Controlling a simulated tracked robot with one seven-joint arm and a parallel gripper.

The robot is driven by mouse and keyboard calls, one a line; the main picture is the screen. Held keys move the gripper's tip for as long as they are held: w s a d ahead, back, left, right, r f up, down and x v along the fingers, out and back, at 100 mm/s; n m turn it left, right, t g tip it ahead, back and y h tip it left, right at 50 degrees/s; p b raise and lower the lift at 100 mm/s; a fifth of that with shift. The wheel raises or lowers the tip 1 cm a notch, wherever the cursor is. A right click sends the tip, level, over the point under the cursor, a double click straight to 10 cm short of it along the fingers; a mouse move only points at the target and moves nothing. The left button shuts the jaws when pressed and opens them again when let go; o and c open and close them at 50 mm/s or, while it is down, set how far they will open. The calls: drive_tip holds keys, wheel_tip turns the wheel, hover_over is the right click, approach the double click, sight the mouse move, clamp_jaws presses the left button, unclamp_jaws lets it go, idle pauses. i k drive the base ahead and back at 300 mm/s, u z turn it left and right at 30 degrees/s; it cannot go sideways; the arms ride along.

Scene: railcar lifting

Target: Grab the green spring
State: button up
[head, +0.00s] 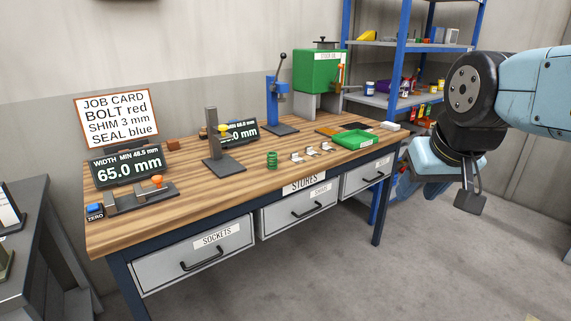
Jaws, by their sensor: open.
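The green spring (272,160) stands upright on the wooden workbench (190,198), near its front edge and above the middle drawer. It is small and coiled. My gripper (472,202) hangs at the right of the head view, beyond the bench's right end and well apart from the spring. Its jaws are open, and I see nothing between them.
A grey stand (221,150) is left of the spring. Small metal clips (312,151) and a green tray (355,138) lie to its right. A blue press (277,105) and green box (320,70) stand behind. Blue shelving (405,70) is at the back right.

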sight(274, 155)
drive_tip(key=u, duration=0.15)
drive_tip(key=i, duration=0.95)
drive_tip(key=z, duration=0.1)
